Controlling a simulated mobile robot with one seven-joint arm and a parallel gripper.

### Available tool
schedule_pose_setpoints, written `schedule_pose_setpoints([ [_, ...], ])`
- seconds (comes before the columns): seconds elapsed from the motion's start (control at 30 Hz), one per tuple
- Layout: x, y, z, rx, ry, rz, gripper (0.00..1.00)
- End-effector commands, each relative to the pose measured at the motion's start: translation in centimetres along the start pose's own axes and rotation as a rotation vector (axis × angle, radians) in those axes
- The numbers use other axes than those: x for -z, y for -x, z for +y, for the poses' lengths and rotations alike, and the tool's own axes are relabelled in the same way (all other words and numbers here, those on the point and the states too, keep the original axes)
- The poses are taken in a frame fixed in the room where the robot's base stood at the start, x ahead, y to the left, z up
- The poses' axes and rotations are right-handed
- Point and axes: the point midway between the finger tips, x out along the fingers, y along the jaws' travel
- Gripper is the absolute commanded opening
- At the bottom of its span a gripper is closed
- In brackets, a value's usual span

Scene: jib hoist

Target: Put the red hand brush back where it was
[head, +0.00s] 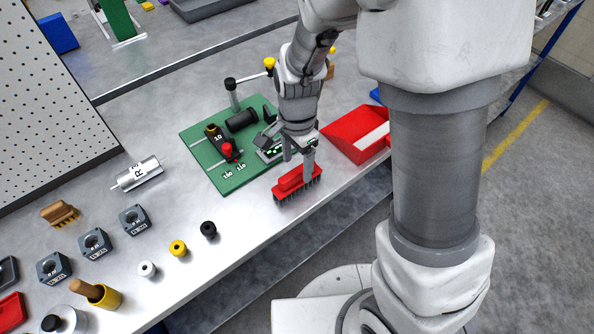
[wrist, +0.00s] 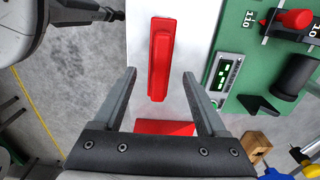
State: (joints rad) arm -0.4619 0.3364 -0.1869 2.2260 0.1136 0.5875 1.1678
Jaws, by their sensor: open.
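The red hand brush (head: 297,183) rests on the metal bench near its front edge, bristles down, beside the green board. In the wrist view its red handle (wrist: 160,58) runs upright in the picture, with its lower end between the fingertips. My gripper (head: 298,160) is open, close to the brush and pointing down. In the wrist view my gripper (wrist: 160,75) shows a finger on each side of the handle, with gaps; I cannot tell the height between them. A red dustpan (head: 352,135) lies to the right of my gripper; part of it also shows in the wrist view (wrist: 165,127).
The green board (head: 205,155) carries a small display, a black cylinder and a red knob just left of my gripper. A silver cylinder (head: 137,173), a wooden brush (head: 60,213) and grey blocks stand further left. Bare bench lies left of the brush. The bench edge is close.

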Motion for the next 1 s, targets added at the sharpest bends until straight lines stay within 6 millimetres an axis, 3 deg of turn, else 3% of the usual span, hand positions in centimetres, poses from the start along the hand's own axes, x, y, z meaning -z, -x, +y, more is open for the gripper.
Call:
schedule_pose_setpoints([
  [0.03,0.0,1.4,-0.1,0.006,0.001,0.001,0.74],
  [0.2,0.0,4.3,-0.1,0.004,0.001,0.001,0.74],
  [0.63,0.4,7.4,0.5,0.031,0.048,0.0,0.74],
  [0.77,1.1,10.6,2.0,0.096,0.161,0.012,0.74],
  [1.0,2.2,16.6,6.5,0.216,0.44,0.105,0.74],
])
